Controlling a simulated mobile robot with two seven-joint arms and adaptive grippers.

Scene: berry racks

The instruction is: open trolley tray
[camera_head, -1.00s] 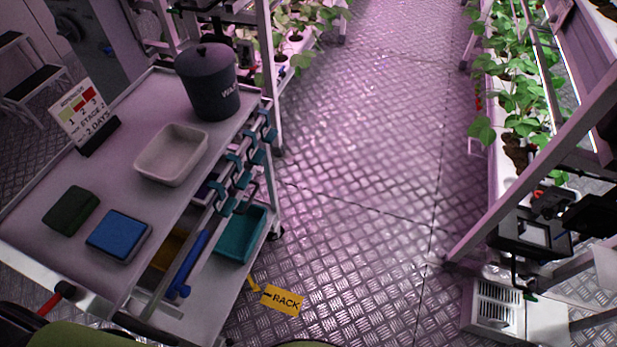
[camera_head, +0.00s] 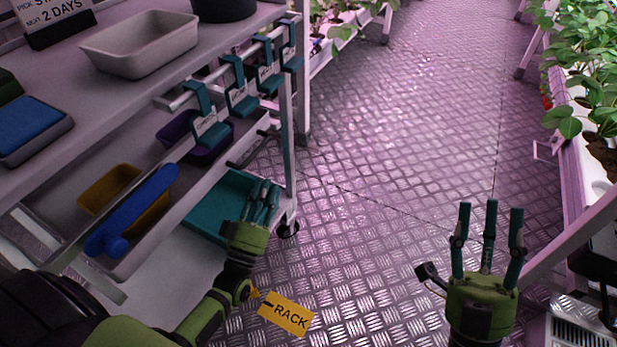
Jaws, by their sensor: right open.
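The grey trolley (camera_head: 95,122) stands at the left. Below its top is a lower level with a yellow bin (camera_head: 97,191) and a purple bin (camera_head: 168,130). A thick blue bar (camera_head: 135,213) slants along the trolley's front side. A teal tray (camera_head: 205,211) lies on the bottom shelf, partly hidden by my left gripper. My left gripper (camera_head: 265,190) points up in front of the teal tray's right end; I cannot tell whether they touch. Its fingers overlap in this view, so their opening is unclear. My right gripper (camera_head: 487,212) is open and empty over the aisle floor.
On the trolley top are a pale basin (camera_head: 140,45), a blue pad (camera_head: 30,130) and a dark bin (camera_head: 223,8). Teal clips (camera_head: 235,85) hang along a rail. A yellow rack sign (camera_head: 286,314) is on the floor. Plant racks border the clear aisle.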

